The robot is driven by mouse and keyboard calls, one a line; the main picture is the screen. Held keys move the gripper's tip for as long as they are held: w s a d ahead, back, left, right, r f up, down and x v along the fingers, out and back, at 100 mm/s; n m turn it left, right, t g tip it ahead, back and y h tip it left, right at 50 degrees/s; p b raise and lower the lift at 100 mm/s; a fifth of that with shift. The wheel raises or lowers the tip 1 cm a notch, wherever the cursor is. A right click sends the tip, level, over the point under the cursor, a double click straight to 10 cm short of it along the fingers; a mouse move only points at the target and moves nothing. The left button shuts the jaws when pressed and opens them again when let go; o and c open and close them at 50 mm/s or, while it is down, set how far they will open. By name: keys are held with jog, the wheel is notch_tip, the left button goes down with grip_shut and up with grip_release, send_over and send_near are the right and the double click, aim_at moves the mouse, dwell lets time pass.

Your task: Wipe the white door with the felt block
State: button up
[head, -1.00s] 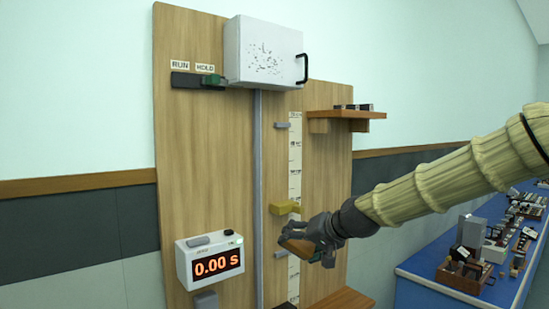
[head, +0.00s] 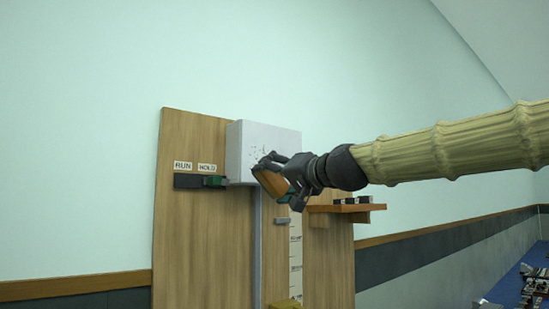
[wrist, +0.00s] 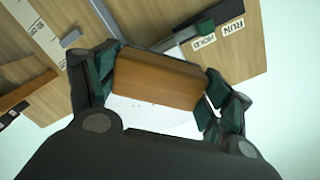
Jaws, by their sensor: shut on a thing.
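The white door (head: 250,140) is the front of a white box at the top of the wooden board. Dark specks show on it, partly hidden behind my gripper. My gripper (head: 272,176) is shut on the felt block (head: 270,183), whose wooden back faces the wrist camera. In the wrist view the block (wrist: 158,79) lies between the two fingers, with the speckled white door (wrist: 150,115) behind it. The block is in front of the door's lower right part in the head view. I cannot tell whether its felt touches the door. The door's black handle is hidden.
A dark slider (head: 200,181) with RUN and HOLD labels sits left of the door. A small wooden shelf (head: 345,208) with dark items is at the right. A grey vertical rail (head: 257,245) runs below the box.

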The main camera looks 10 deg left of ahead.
send_near(250, 165)
jog(key=shift+p+x, duration=1)
jog(key=shift+x, duration=0.25)
jog(key=shift+w+a+f+p, duration=0.15)
jog(key=shift+w+a+p, duration=0.1)
jog(key=shift+a, duration=0.2)
jog(key=shift+w+a+f+p, duration=0.1)
jog(key=shift+w+a, duration=0.1)
jog(key=shift+a, duration=0.25)
jog(key=shift+x, duration=0.95)
jog(key=shift+w+d+r, duration=0.1)
jog(key=shift+d, duration=0.05)
jog(key=w+d, duration=0.7)
jog(key=w, duration=0.1)
jog(key=shift+w, duration=0.4)
dwell(0.8)
jog(key=shift+r, duration=0.2)
